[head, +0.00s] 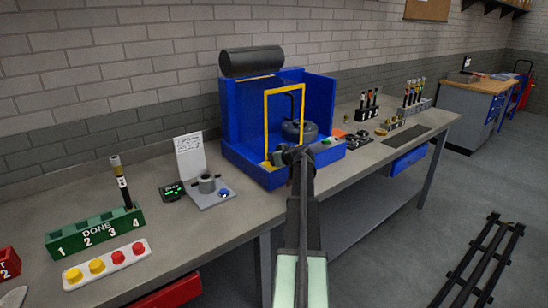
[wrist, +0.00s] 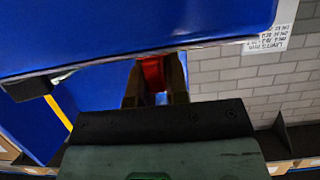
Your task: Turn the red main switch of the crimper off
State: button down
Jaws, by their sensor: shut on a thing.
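The crimper (head: 319,100) is a blue machine on the bench with a yellow frame at its front and a dark cylinder on top. My gripper (head: 291,154) is at the crimper's front, with the arm reaching in from below. In the wrist view, my gripper (wrist: 155,84) is shut on the red main switch (wrist: 152,70), which shows between the two dark fingers. The blue crimper body (wrist: 140,25) fills the top of that view. The switch is hidden in the head view, and its turned position cannot be told.
Left on the bench are a green DONE rack (head: 96,235), a strip of coloured buttons (head: 108,264) and a small grey fixture (head: 208,190). Dark racks (head: 367,112) and small parts lie right of the crimper.

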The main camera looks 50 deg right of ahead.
jog(key=shift+s+a+f, duration=0.2)
jog(key=shift+a+f, duration=0.05)
jog(key=c, duration=1.1)
grip_release()
jog(key=shift+w+a+r, duration=0.1)
jog(key=shift+a, duration=0.05)
jog(key=shift+d, duration=0.55)
